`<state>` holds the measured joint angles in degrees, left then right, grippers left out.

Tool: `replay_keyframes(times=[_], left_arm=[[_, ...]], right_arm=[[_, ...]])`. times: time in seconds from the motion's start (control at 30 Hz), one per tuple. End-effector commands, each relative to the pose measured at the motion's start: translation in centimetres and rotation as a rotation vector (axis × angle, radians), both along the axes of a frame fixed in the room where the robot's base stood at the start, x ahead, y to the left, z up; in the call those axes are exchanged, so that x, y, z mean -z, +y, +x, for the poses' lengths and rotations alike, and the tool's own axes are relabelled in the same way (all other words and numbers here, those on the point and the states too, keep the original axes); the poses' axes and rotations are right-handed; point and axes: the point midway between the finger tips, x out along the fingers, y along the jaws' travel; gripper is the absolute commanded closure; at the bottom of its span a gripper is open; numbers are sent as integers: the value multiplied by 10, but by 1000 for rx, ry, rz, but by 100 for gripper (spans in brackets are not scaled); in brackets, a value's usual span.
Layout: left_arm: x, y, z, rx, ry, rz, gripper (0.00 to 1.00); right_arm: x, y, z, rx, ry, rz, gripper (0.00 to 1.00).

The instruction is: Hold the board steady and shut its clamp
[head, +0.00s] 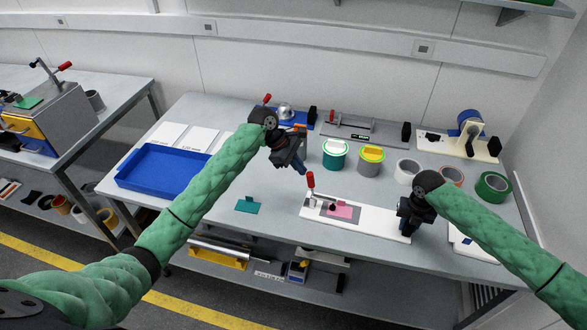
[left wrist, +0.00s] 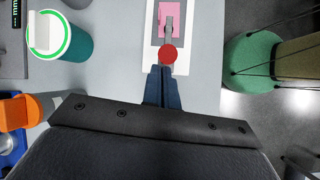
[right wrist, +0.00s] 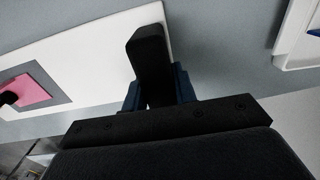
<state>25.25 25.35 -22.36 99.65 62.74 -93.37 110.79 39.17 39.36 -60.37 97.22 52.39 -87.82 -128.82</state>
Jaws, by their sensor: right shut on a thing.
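The white board (head: 375,220) lies near the front edge of the table, with a pink piece (head: 342,211) on its grey pad. Its clamp has a red-tipped handle (head: 310,180) that stands up at the board's left end; the red tip also shows in the left wrist view (left wrist: 168,54). My left gripper (head: 303,169) is shut and empty, with its fingertips right beside the red tip; contact cannot be told. My right gripper (right wrist: 158,85) is shut on the black grip (right wrist: 150,50) at the board's right end. The head view hides that grip behind my right gripper.
A blue tray (head: 125,182) and a teal plate (head: 247,205) lie to the left. Several cans and tape rolls, such as the green roll (head: 493,187), stand behind and to the right of the board. A grey fixture (head: 362,130) stands at the back.

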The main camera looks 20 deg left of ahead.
Motion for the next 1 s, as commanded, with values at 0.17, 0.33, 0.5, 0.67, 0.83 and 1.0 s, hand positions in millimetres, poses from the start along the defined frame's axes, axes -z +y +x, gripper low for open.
replay_keyframes(times=[0.17, 0.33, 0.5, 0.67, 0.83, 1.0], left_arm=[[-3, -13, -2, 7, -1, -6, 100], [-4, -19, -3, 9, 0, -9, 100], [-3, -23, -4, 11, 2, -11, 100], [-3, -23, -4, 12, 3, -12, 100], [-3, -23, -5, 12, 3, -13, 100], [-11, -25, -5, 12, 2, -13, 100]], right_arm=[[3, 2, -2, -2, 3, 1, 99], [2, 4, -2, -5, 2, 4, 99], [2, 7, -2, -7, 2, 9, 93], [1, 8, -2, -8, 0, 11, 87], [1, 9, -2, -9, 0, 11, 86], [1, 9, -2, -9, -1, 12, 84]])
